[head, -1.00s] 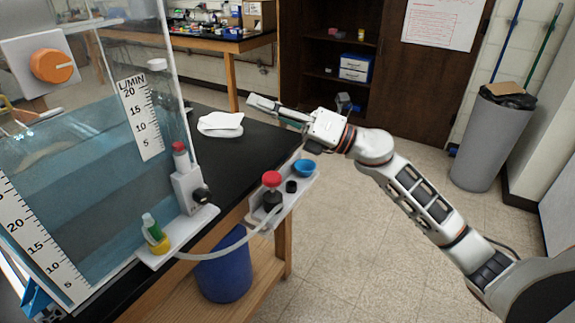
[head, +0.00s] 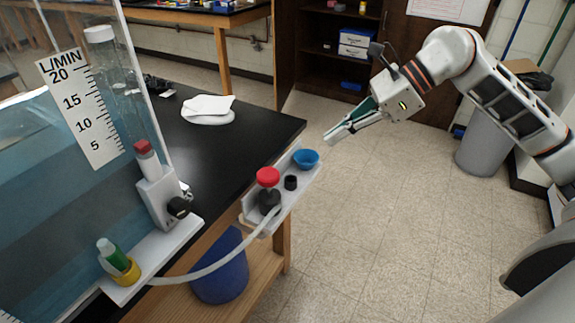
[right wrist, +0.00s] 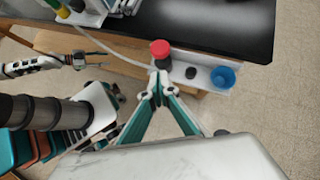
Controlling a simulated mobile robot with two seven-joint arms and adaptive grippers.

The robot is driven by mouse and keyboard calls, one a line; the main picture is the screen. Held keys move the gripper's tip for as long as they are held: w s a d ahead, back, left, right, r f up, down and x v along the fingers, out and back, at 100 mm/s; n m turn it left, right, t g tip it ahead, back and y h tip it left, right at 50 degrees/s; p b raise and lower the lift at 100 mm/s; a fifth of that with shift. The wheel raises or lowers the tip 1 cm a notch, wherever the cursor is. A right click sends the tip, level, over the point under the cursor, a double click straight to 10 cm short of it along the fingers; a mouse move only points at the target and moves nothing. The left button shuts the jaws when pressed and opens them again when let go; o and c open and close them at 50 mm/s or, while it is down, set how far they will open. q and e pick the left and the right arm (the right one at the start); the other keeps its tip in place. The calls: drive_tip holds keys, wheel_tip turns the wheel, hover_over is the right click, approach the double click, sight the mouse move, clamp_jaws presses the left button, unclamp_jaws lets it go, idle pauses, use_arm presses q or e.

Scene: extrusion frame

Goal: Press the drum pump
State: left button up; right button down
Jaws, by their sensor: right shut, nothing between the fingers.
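The drum pump (head: 268,188) has a red round top on a dark body and stands on a white bracket (head: 287,196) at the table's near edge. A pale hose runs from it to the left. My right gripper (head: 328,142) is shut and empty, up and to the right of the pump and apart from it in the head view. In the right wrist view the red top (right wrist: 160,48) shows just beyond the fingertips. My left gripper is not in the head view; a gripper (right wrist: 82,59) at the left of the right wrist view looks open and empty.
A blue cup (head: 306,159) and a black cap (head: 290,182) sit beside the pump on the bracket. A clear water tank (head: 70,190) with scales stands left. A blue bin (head: 221,272) is below.

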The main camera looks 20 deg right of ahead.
approach(279, 175)
drive_tip(key=x, duration=0.5)
drive_tip(key=shift+a+p, duration=0.25)
drive_tip(key=shift+p, duration=0.15)
drive_tip(key=shift+x, duration=0.8)
drive_tip(key=shift+d, duration=0.1)
drive_tip(key=shift+f, duration=0.1)
